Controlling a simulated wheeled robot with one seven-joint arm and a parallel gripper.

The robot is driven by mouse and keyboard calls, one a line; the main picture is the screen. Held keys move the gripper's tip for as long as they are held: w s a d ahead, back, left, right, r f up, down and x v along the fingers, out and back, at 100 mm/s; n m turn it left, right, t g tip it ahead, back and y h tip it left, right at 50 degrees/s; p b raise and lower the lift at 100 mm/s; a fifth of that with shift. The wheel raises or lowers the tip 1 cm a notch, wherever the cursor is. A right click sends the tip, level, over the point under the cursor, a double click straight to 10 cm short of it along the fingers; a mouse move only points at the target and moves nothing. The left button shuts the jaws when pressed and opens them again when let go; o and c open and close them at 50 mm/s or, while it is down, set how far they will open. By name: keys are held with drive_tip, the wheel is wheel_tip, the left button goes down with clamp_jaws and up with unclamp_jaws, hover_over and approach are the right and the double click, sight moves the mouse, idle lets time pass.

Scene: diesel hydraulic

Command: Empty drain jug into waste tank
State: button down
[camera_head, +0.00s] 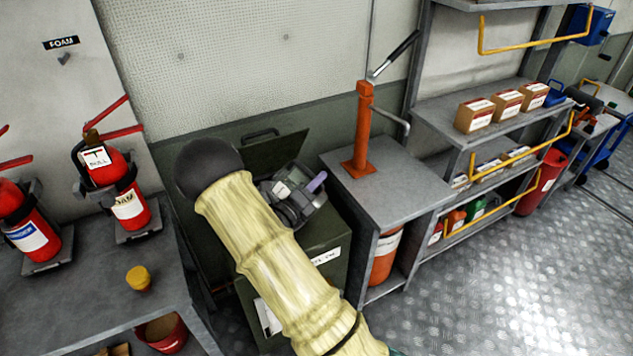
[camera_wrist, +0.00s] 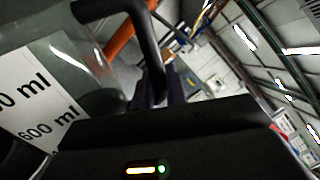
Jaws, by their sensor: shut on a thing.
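In the wrist view a clear jug (camera_wrist: 92,62) fills the left side. It has a white label marked "600 ml" and a thick black handle (camera_wrist: 150,42). My gripper (camera_wrist: 165,88) is shut on this handle, with a dark purple finger beside it. The jug's contents and mouth cannot be made out. In the head view my yellow-sleeved arm crosses the middle and hides part of the scene. A grey shape with a lavender piece shows beside it; I cannot tell whether it is my gripper. No thing is clearly marked as the waste tank.
A dark green box (camera_head: 326,238) with a raised lid stands behind my arm. To its right is a bench (camera_head: 405,182) with an orange hand pump (camera_head: 362,130) and an orange drum (camera_head: 384,258) below. Fire extinguishers (camera_head: 128,205) stand left. Shelves line the right; floor there is open.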

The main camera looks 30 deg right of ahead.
sight(294, 164)
drive_tip(key=shift+r, duration=0.1)
drive_tip(key=w+r+n+p, duration=0.1)
drive_tip(key=w+a+n+t+p, duration=0.1)
drive_tip(key=shift+a+r+n, duration=0.15)
drive_tip(key=shift+r+n, duration=0.2)
drive_tip(key=shift+n, duration=0.05)
drive_tip(key=shift+w+a+n, duration=0.1)
drive_tip(key=shift+w+n, duration=0.1)
drive_tip(key=shift+n, duration=0.1)
idle(1.2)
drive_tip(key=shift+w+a+r+n+t+y+p, duration=0.15)
drive_tip(key=shift+w+a+r+n, duration=0.2)
drive_tip(key=shift+w+n, duration=0.25)
drive_tip(key=shift+w+a+r+n+t+y+p, duration=0.1)
drive_tip(key=shift+w+a+r+n+t, duration=0.15)
drive_tip(key=shift+w+n, duration=0.3)
drive_tip(key=shift+w+a+r+n+t+y+p, duration=0.15)
drive_tip(key=shift+w+a+r+n, duration=0.25)
drive_tip(key=shift+n, duration=0.35)
drive_tip(key=shift+f, duration=0.1)
idle(1.3)
